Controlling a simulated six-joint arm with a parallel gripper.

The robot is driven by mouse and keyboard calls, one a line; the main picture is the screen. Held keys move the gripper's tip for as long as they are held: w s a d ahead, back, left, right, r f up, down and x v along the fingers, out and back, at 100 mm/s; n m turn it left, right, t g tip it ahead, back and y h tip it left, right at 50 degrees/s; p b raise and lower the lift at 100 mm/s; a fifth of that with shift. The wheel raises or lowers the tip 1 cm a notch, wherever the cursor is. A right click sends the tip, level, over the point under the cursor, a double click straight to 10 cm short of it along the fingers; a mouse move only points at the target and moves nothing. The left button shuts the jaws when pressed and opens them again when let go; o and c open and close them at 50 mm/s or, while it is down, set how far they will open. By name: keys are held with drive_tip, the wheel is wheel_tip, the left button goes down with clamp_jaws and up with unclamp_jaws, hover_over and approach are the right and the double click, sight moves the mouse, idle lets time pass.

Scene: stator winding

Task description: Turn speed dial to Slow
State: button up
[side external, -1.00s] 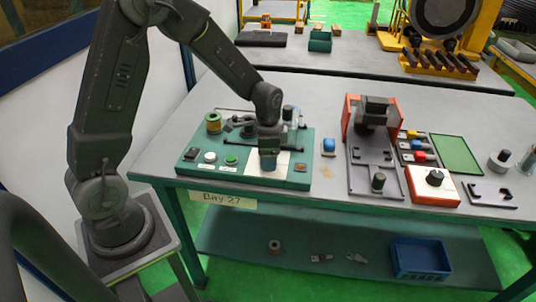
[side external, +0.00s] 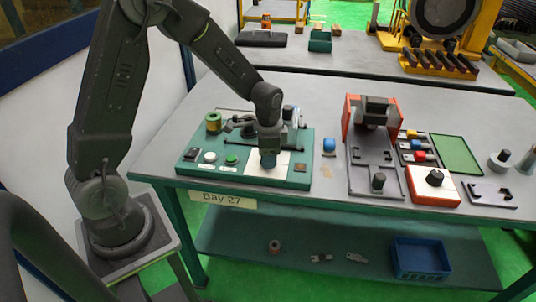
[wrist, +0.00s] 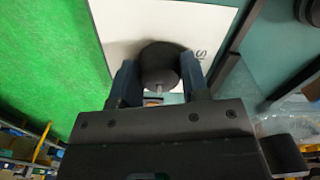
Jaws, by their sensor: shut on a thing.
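The speed dial is a round dark knob (wrist: 159,62) on a white plate (wrist: 115,22), seen in the wrist view. A small light pointer mark shows on its near side. Part of a printed label starting with S (wrist: 201,54) shows at the right of the knob. My gripper (wrist: 160,70) is shut on the knob, one finger on each side. In the side view my gripper (side external: 268,162) points straight down at the white plate (side external: 281,162) on the green control panel (side external: 248,177) and hides the knob. The rest of the label is hidden.
On the panel, a green button (side external: 231,159), a white button (side external: 210,157) and a copper-coloured spool (side external: 213,121) stand left of my gripper. A blue part (side external: 329,145) and an orange box with a black knob (side external: 433,186) stand to the right.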

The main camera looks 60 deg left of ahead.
drive_tip(key=n, duration=0.8)
drive_tip(key=shift+n, duration=0.3)
drive_tip(key=n, duration=0.4)
drive_tip(key=shift+n, duration=0.3)
drive_tip(key=n, duration=0.4)
drive_tip(key=shift+n, duration=0.3)
drive_tip(key=o, duration=0.9)
drive_tip(key=shift+r, duration=0.1)
